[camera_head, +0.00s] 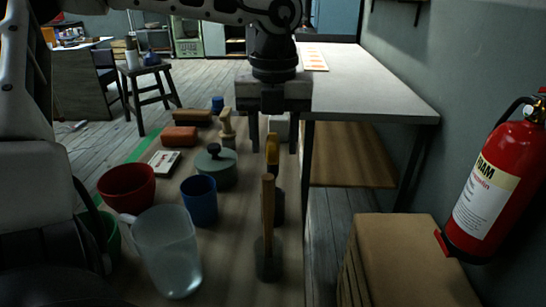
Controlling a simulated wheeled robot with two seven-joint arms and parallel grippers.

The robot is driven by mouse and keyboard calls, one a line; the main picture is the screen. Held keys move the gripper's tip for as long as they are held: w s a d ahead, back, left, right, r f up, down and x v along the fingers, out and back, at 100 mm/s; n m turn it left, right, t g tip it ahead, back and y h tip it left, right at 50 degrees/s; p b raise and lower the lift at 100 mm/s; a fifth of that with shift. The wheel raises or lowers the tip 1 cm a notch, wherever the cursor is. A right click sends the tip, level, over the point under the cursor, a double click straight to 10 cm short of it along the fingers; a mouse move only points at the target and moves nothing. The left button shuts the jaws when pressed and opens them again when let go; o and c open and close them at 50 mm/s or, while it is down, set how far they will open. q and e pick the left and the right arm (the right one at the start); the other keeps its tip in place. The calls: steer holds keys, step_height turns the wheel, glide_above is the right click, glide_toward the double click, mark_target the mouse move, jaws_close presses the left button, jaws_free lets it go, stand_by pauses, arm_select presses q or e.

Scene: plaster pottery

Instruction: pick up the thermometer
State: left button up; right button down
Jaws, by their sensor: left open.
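A yellow and dark upright object (272,150) stands near the right edge of the wooden work table; it may be the thermometer, but it is too small and partly hidden to be sure. My left gripper (273,138) reaches in from the top, pointing down. Its two fingers are open, one to each side of the top of the yellow object in this view. Whether they touch it, or hang above or behind it, I cannot tell. The lower part of the object is partly hidden by a wooden-handled tool (268,205) in front. My right gripper is out of view.
A green lidded pot (217,170), blue cup (200,203), red bowl (127,186) and clear pitcher (168,255) crowd the table's left side. A grey-topped table (375,90) stands behind right. A cardboard stack (410,260) and red fire extinguisher (490,185) are at right.

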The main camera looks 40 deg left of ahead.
mark_target(273, 155)
arm_select(q)
step_height(273, 155, down, 3)
steer(key=shift+f, duration=0.2)
steer(key=shift+c, duration=0.3)
jaws_close()
